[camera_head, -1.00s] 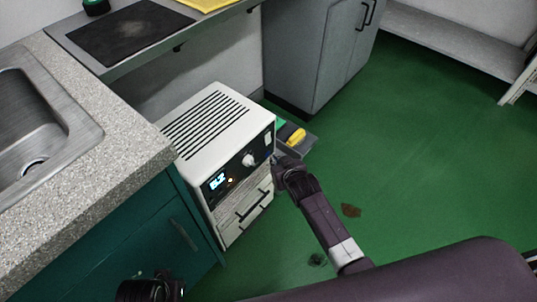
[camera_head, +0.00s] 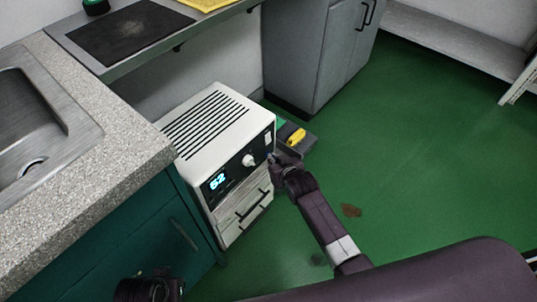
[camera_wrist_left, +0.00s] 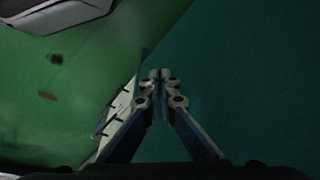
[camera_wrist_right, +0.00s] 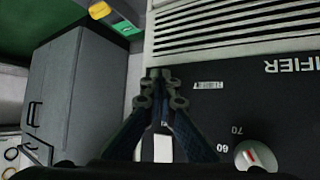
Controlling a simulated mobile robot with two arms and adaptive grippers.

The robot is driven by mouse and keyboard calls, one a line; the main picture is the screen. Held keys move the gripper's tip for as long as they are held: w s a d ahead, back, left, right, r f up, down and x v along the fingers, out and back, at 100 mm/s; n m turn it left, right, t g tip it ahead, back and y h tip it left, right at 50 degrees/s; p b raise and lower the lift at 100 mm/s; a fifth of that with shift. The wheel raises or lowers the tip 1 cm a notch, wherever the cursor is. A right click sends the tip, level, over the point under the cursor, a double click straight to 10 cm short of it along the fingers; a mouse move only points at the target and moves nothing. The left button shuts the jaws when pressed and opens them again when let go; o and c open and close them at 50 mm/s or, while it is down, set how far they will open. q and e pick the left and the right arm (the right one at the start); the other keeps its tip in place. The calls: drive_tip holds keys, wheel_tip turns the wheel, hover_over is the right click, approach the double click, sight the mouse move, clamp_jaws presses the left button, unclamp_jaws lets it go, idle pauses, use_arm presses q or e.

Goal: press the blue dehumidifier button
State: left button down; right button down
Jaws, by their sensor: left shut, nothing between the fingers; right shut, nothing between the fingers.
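The dehumidifier (camera_head: 205,125) is a white box with dark slots on top. Its black front panel (camera_head: 228,179) has a lit blue-white display (camera_head: 217,182) and a white knob (camera_head: 249,160). My right gripper (camera_head: 275,161) is shut and empty, with its tips at the panel's right end, right of the knob. In the right wrist view, the shut fingertips (camera_wrist_right: 160,75) overlap the panel near its edge, with the knob (camera_wrist_right: 256,157) to their lower right. I cannot make out the blue button clearly; the fingers may cover it. My left gripper (camera_wrist_left: 160,76) is shut and empty beside the teal cabinet.
A counter with a sink (camera_head: 40,125) and teal cabinet (camera_head: 150,240) stand left of the dehumidifier. A grey cabinet (camera_head: 315,55) is behind it. A grey tray (camera_head: 300,147) with a yellow item (camera_head: 296,136) lies beside it. Green floor is open to the right.

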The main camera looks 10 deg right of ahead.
drive_tip(key=shift+r, duration=0.1)
use_arm(q)
drive_tip(key=shift+s+f+p, duration=0.25)
drive_tip(key=shift+f+p, duration=0.1)
drive_tip(key=shift+f, duration=0.95)
drive_tip(key=shift+s+f+p, duration=0.2)
drive_tip(key=shift+f+p, duration=0.15)
drive_tip(key=shift+f, duration=0.95)
use_arm(e)
drive_tip(key=shift+s+d, duration=0.45)
drive_tip(key=shift+s, duration=0.2)
